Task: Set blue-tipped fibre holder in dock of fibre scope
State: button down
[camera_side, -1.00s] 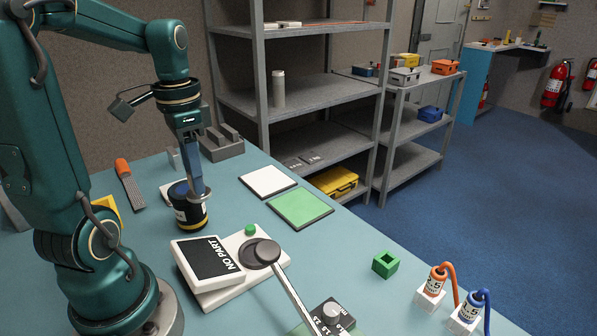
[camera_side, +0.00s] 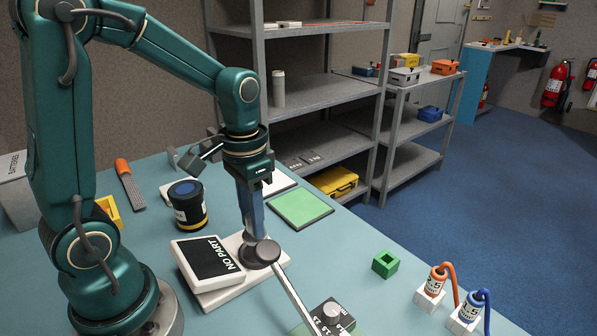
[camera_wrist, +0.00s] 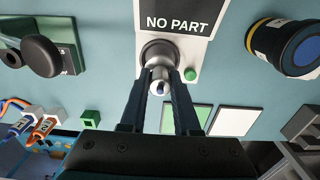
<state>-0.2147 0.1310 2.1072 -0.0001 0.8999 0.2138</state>
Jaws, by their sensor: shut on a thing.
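The fibre scope (camera_side: 228,288) is a white console with a dark screen reading NO PART; the screen also shows at the top of the wrist view (camera_wrist: 178,22). My gripper (camera_wrist: 161,88) is shut on a silver, round fibre holder (camera_wrist: 158,65) with a small bluish spot on its near end. In the wrist view the holder overlaps the dark ring of the dock (camera_wrist: 146,50); I cannot tell whether it is seated or just above. In the side view my gripper (camera_side: 257,236) points down over the dock, and a dark disc (camera_side: 267,252) hides the fingertips and holder.
A metal rod (camera_side: 297,300) runs from the disc to the lower edge. A blue-topped black jar (camera_side: 188,206) stands left. A green button (camera_wrist: 190,74) sits beside the dock. Green (camera_side: 301,209) and white pads lie behind. Orange (camera_side: 436,280) and blue (camera_side: 472,305) corded plugs stand right.

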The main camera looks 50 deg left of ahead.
jog(key=shift+f, duration=2.05)
jog(key=shift+f, duration=0.15)
jog(key=c, duration=0.6)
grip_release()
jog(key=shift+c, duration=0.2)
